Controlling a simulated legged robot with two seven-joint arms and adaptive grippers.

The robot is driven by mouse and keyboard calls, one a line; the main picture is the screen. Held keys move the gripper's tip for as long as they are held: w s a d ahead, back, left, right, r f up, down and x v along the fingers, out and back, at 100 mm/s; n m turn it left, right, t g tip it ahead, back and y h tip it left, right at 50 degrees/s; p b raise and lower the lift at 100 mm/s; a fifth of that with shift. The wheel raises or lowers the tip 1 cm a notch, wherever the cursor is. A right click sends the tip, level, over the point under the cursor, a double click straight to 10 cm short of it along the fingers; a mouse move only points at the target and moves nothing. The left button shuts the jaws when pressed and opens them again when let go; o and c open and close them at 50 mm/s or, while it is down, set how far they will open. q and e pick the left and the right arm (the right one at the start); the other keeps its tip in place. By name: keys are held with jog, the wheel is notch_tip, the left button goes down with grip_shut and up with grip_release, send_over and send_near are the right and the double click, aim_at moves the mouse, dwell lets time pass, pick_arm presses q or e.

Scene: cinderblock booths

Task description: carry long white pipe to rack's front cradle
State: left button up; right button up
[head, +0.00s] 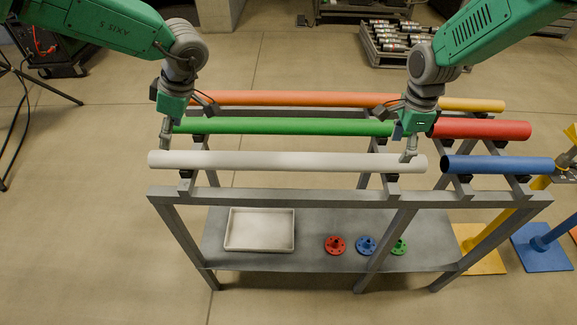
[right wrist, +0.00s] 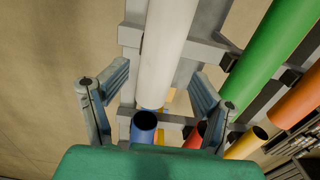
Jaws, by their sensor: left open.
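The long white pipe (head: 290,161) lies level along the front row of the grey rack (head: 330,197), resting in the front cradle (head: 186,184). My left gripper (head: 166,148) is open at the pipe's left end, with its fingers close to the pipe. My right gripper (head: 409,156) is at the pipe's right end. In the right wrist view my right gripper (right wrist: 157,95) is open, its fingers spread on both sides of the white pipe (right wrist: 168,45) with gaps between. Whether either gripper touches the pipe is hard to tell.
A blue pipe (head: 497,165) lies just right of the white one. Green (head: 285,126), red (head: 482,129), orange (head: 295,99) and yellow (head: 472,105) pipes lie behind. The lower shelf holds a white tray (head: 259,248) and coloured flanges (head: 366,245). Stands (head: 540,247) are at right.

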notch_tip(320, 180, up, 3)
jog(key=shift+r, duration=0.1)
jog(key=shift+w+r, duration=0.1)
jog(key=shift+r, duration=0.55)
jog(key=shift+d, duration=0.1)
dwell(0.4)
